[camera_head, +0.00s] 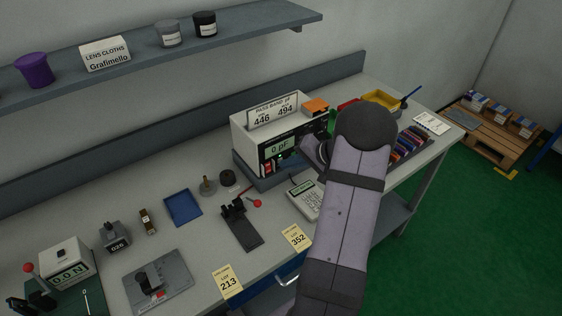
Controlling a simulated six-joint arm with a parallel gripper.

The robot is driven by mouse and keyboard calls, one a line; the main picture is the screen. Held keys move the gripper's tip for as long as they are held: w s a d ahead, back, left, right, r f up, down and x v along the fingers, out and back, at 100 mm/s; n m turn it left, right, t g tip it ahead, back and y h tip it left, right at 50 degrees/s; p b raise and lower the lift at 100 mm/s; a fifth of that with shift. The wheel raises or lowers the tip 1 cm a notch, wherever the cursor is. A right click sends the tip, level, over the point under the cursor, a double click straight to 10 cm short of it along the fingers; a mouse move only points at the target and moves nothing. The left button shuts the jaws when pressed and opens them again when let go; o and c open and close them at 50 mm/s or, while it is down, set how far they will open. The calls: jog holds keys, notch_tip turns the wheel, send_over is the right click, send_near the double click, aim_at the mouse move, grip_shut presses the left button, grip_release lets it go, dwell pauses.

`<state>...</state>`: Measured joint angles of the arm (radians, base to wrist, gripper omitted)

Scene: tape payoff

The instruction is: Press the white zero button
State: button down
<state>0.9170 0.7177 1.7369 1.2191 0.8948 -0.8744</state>
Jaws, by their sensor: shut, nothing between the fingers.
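The white capacitance meter (242,131) stands at the back of the bench. Its green display (279,148) reads "0 pF". Small red and white parts show low on its front panel, left of my arm, but they are too small for me to tell which is the white zero button. My arm crosses in front of the right side of the meter and its wrist reaches close to the panel. My gripper's fingers cannot be made out; they are hidden by my arm and wrist. I cannot tell whether anything touches the panel.
A card (272,111) reading "446 494" and an orange block (315,105) sit on the meter. A calculator (304,197) and a black fixture with a red knob (240,222) lie in front. A blue tray (183,207) and force gauge (67,262) are left. A shelf (235,38) overhangs behind.

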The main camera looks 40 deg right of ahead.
jog(key=shift+s, duration=0.1)
jog(key=shift+s+b, duration=0.55)
jog(key=shift+s, duration=0.15)
jog(key=shift+s+f+b, duration=0.1)
jog(key=shift+s+b, duration=0.35)
jog(key=shift+s, duration=0.45)
jog(key=shift+s+b, duration=0.5)
jog(key=shift+s, duration=1.1)
jog(key=shift+a, duration=0.1)
